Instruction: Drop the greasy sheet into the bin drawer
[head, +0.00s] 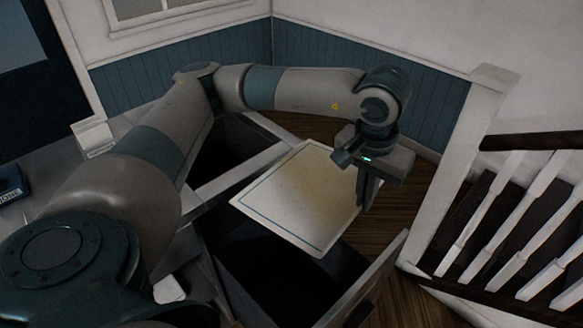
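The greasy sheet (297,197) is a flat cream sheet with a blue line near its edge and brownish stains. It is held roughly level above an open drawer (374,273) with a dark interior. My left gripper (366,204) points down at the sheet's right edge, and its fingers look closed on that edge. The drawer's floor is in shadow, so I cannot tell what is inside. My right gripper is not in view.
A second open compartment (240,175) lies behind the sheet, partly hidden by my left arm. A grey counter (52,165) with a dark box (12,184) is at left. A white post (455,165) and stair railing (530,225) stand at right. Wooden floor shows between.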

